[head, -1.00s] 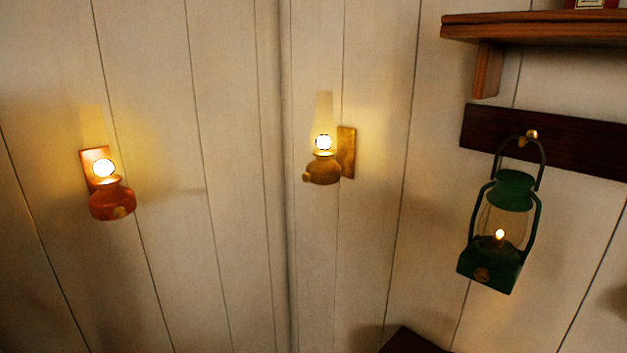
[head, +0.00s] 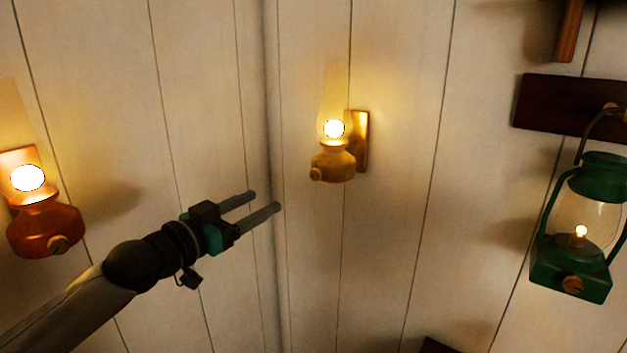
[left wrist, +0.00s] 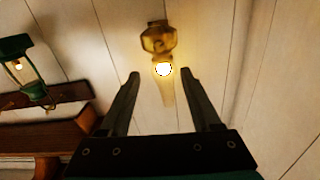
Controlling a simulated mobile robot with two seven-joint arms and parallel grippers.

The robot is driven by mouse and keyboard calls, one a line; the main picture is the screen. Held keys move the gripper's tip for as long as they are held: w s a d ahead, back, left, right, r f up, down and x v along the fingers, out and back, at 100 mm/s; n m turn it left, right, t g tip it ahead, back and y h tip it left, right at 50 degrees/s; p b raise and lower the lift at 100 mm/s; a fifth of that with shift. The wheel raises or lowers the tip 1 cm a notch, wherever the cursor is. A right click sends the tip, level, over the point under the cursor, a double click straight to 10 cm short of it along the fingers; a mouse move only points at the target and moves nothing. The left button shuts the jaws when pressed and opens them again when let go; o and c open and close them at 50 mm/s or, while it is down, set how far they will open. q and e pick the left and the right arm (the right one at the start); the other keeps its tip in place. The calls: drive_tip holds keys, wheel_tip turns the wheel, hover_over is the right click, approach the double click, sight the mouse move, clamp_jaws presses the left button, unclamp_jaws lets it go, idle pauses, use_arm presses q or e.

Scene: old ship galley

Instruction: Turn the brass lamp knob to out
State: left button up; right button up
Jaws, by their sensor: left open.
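The brass lamp (head: 333,160) hangs on the plank wall in the middle of the head view, its flame lit inside a tall glass chimney. Its small round knob (head: 316,174) sticks out at the lower left of the base. My left gripper (head: 265,203) is open and empty, to the left of and a little below the lamp, apart from it. In the left wrist view the lamp (left wrist: 158,40) appears upside down, beyond and between the two spread fingers (left wrist: 163,75). My right gripper is not in view.
A lit copper-red lamp (head: 45,230) with its own knob is on the wall at left, near my left arm. A lit green lantern (head: 575,265) hangs from a dark board (head: 570,104) at right. The wall between the brass lamp and lantern is clear.

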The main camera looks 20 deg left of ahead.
sight(314, 175)
use_arm(q)
drive_tip(key=p+x, duration=0.1)
drive_tip(key=x, duration=1.2)
drive_tip(key=shift+w+d+p, duration=0.2)
drive_tip(key=shift+w+p, duration=0.05)
drive_tip(key=shift+p, duration=0.15)
drive_tip(key=shift+w+d, duration=0.25)
drive_tip(key=shift+w, duration=0.45)
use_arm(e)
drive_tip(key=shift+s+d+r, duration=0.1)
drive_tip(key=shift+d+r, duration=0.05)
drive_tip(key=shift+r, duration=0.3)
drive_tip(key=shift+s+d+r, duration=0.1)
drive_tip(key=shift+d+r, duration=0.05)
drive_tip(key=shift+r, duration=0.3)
use_arm(q)
clamp_jaws()
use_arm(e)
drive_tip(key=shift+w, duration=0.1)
